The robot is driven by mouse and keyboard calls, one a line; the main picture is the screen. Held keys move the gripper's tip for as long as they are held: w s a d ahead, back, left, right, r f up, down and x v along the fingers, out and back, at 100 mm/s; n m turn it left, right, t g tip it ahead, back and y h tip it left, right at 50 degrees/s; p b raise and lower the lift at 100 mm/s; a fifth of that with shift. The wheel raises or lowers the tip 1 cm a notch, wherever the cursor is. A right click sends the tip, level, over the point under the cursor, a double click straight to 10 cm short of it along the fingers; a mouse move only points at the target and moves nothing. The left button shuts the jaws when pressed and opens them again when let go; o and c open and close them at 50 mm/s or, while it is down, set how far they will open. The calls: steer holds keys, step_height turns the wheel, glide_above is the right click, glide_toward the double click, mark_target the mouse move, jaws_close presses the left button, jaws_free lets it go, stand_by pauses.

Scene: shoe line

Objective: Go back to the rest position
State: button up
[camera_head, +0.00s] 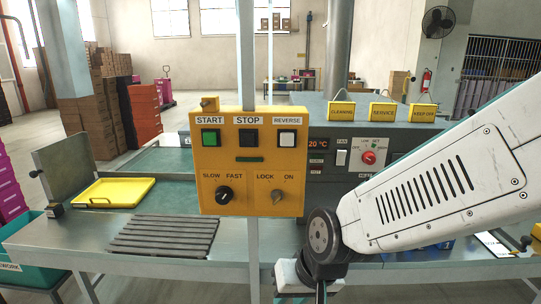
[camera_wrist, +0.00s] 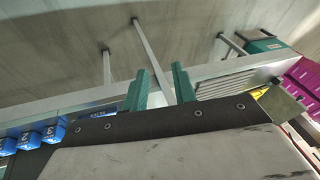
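My gripper (camera_wrist: 160,88) shows in the wrist view as two teal fingers set apart, with nothing held between them. Behind the fingers are the metal edge of the workbench, a table leg and the grey floor. In the head view my white arm comes in from the right and bends down at a dark joint in front of the bench. The fingers cannot be made out there, as the wrist runs to the bottom edge of the picture.
A yellow control panel (camera_head: 249,163) on a post stands close to my arm. The metal workbench (camera_head: 60,238) holds a yellow tray (camera_head: 114,192), a ribbed grey mat (camera_head: 165,236) and a heater unit (camera_head: 345,158). Blue items (camera_wrist: 42,134) and a teal bin (camera_wrist: 266,45) show in the wrist view.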

steer(key=s+d+r+h, duration=0.1)
steer(key=s+d+r, duration=0.3)
steer(key=d, duration=0.3)
steer(key=s+d+r+m+h, duration=0.1)
steer(key=s+d+r, duration=0.3)
steer(key=d, duration=0.4)
steer(key=s+d+r+m+g+h, duration=0.1)
steer(key=s+d+r, duration=0.3)
steer(key=d, duration=0.3)
steer(key=shift+s+d+r+h, duration=0.3)
steer(key=shift+s+d, duration=0.05)
